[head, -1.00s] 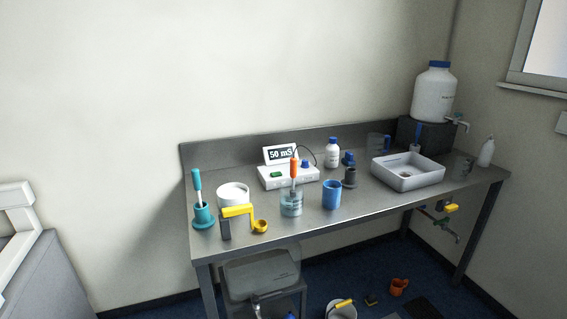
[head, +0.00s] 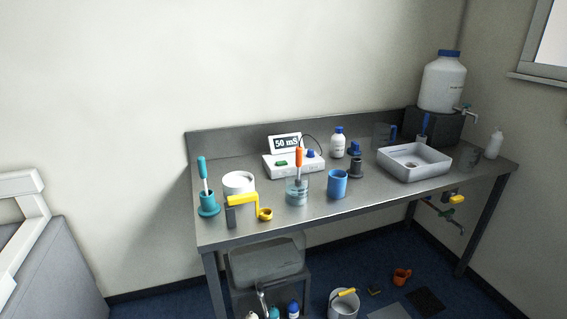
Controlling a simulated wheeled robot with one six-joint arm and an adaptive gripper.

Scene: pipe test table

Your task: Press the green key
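The green key (head: 281,163) is a small raised button on top of the white meter (head: 295,171), toward its left side. The meter stands at the back middle of the steel table (head: 400,194). Its tilted display (head: 285,143) reads "50 mS". A blue knob (head: 310,154) sits at the meter's right. An orange-handled probe (head: 299,158) stands upright in a clear beaker (head: 297,190) in front of the meter. The green key is in plain sight. My gripper is not in view.
A white tub (head: 238,184), a yellow-armed stand (head: 243,201) and a teal holder (head: 208,203) stand left. A blue cup (head: 337,184) stands front middle; a white basin (head: 414,162) is right. A bucket (head: 343,304) is on the floor. The table's front right is clear.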

